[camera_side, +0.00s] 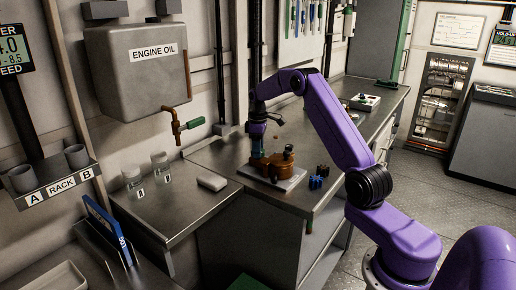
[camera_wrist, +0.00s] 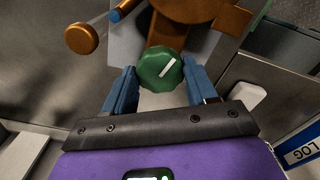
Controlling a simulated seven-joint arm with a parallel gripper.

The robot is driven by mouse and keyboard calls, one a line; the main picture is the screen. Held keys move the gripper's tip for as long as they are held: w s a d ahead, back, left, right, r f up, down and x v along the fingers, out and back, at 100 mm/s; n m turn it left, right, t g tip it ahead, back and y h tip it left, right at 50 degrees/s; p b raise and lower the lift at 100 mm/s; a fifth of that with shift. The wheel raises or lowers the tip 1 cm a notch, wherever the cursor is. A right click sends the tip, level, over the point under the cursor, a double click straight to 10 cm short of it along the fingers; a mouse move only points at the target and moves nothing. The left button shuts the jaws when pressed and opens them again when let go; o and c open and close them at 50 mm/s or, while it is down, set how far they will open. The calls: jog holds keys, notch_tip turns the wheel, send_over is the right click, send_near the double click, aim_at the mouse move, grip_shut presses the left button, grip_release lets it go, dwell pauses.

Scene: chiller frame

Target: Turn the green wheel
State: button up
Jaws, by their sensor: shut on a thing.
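The green wheel (camera_wrist: 158,72) is in the middle of the wrist view, a faceted knob with a white line slanting up to the right. It sits on a copper-coloured fitting (camera_wrist: 166,32). My gripper (camera_wrist: 160,80) has one blue finger on each side of the wheel and is shut on it. In the side view my gripper (camera_side: 257,154) is down at the left of the copper-brown assembly (camera_side: 283,162) on its pale plate (camera_side: 290,180). I cannot make out the wheel there; the gripper and assembly hide it.
Blue star-shaped knobs (camera_side: 316,182) lie right of the plate. The engine oil tank (camera_side: 145,70) has a copper tap with a green handle (camera_side: 195,123) above the bench. The bench front between is clear.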

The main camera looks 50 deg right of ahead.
jog(key=m, duration=0.4)
jog(key=shift+m, duration=0.3)
jog(key=m, duration=0.4)
jog(key=shift+m, duration=0.3)
jog(key=m, duration=0.4)
jog(key=shift+m, duration=2.4)
jog(key=o, duration=1.1)
jog(key=shift+c, duration=0.2)
notch_tip(320, 180, up, 18)
jog(key=shift+f, duration=0.25)
